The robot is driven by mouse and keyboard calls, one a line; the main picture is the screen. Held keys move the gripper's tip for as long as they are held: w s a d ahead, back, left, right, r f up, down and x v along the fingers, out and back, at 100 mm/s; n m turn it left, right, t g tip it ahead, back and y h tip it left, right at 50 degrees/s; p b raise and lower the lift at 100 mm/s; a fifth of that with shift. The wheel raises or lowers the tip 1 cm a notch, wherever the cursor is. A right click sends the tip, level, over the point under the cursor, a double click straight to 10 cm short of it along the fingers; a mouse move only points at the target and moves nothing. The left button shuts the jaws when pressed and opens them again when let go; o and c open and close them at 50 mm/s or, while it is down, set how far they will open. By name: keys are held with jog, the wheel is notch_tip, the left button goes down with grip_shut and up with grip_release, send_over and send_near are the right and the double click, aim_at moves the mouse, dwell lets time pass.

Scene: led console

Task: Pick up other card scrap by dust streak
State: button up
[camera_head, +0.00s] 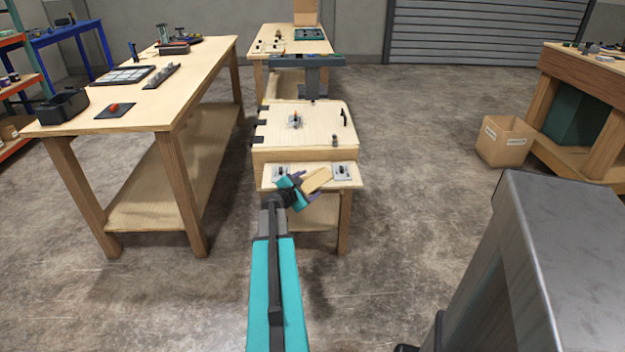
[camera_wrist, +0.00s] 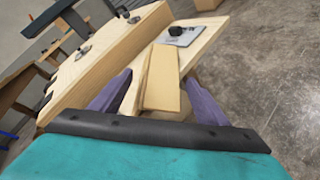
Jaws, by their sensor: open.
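A tan, flat oblong piece (camera_head: 317,180), which looks like a card scrap, lies at the front of the low wooden bench (camera_head: 268,180). My gripper (camera_head: 305,190) is at the bench's front edge, with purple fingers apart. In the wrist view the tan piece (camera_wrist: 161,80) lies between the spread fingers of my gripper (camera_wrist: 159,78), with a gap on each side. Its near end reaches down toward the dark palm edge. I cannot make out a dust streak or a second scrap.
Metal plates with dark knobs sit left (camera_head: 281,171) and right (camera_head: 342,172) of the tan piece. Behind rises a wooden console panel (camera_head: 315,125) with a red-tipped switch. A long workbench (camera_head: 190,80) stands left; a cardboard box (camera_head: 505,140) is right. Floor between is clear.

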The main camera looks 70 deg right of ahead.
jog(key=c, duration=1.1)
jog(key=shift+r, duration=0.55)
jog(key=shift+c, duration=1.3)
notch_tip(320, 180, up, 9)
jog(key=shift+f+p, duration=0.1)
jog(key=shift+p, duration=0.5)
jog(key=shift+c, duration=0.6)
